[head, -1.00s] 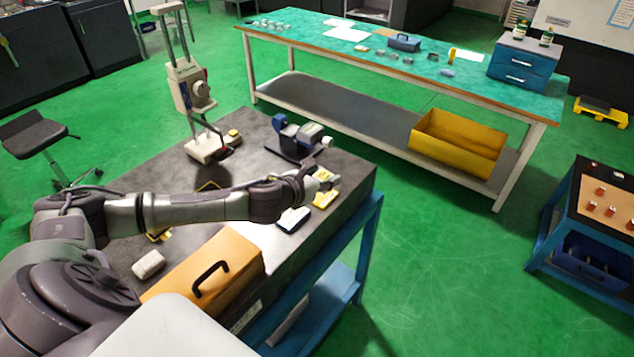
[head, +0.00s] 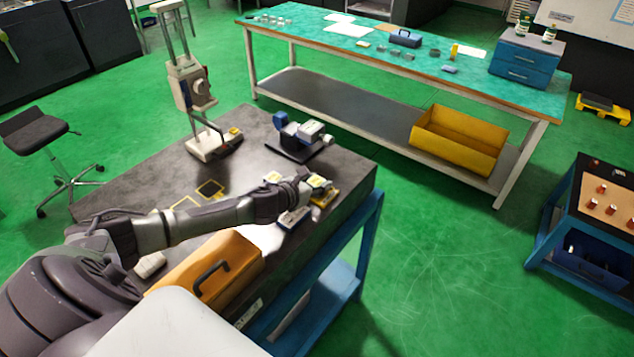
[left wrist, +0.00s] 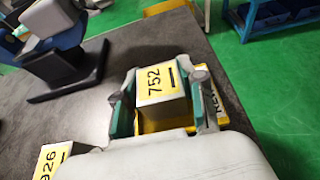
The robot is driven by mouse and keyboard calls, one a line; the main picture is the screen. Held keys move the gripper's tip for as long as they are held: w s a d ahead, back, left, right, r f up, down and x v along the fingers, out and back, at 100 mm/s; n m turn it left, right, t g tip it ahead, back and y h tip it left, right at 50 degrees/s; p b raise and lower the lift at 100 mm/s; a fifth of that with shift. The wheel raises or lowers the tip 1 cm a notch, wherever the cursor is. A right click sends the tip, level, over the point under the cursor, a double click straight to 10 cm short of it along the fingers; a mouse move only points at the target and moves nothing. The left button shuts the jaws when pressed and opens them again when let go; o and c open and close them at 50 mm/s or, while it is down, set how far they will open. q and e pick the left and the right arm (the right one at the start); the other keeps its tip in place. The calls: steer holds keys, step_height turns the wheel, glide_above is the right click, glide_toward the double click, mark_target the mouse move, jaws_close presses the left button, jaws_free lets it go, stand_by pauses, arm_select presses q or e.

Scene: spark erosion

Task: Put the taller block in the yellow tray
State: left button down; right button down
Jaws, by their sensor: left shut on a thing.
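My left gripper (head: 318,184) is shut on a grey block with a yellow top label reading 752 (left wrist: 163,83); its teal-lined fingers stand on both sides of it. The yellow tray (head: 327,198) is at the table's right front corner; its yellow part (left wrist: 165,123) shows beneath and beside the held block. I cannot tell whether the block rests on the tray or hangs just above it. A second block with a yellow label reading 926 (left wrist: 48,160) stands to the left; it also shows in the head view (head: 272,177). Heights are hard to compare. My right gripper is not in view.
A white-and-blue tray (head: 290,220) lies beside the yellow tray. A blue-and-grey vise (head: 300,138) stands behind. An orange toolbox (head: 210,268) is at the front edge. Yellow-outlined marks (head: 210,188) lie on the dark tabletop (head: 160,170), whose middle is fairly clear.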

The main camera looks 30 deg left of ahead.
arm_select(q)
steer(key=shift+f, duration=0.15)
steer(key=c, duration=0.9)
jaws_free()
steer(key=shift+o, duration=1.1)
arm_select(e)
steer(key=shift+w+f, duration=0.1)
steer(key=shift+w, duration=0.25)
arm_select(q)
steer(key=b+v, duration=0.2)
steer(key=v, duration=0.8)
steer(key=shift+s, duration=0.25)
steer(key=shift+s+r+b, duration=0.3)
steer(key=shift+s+r, duration=0.25)
steer(key=shift+s, duration=0.1)
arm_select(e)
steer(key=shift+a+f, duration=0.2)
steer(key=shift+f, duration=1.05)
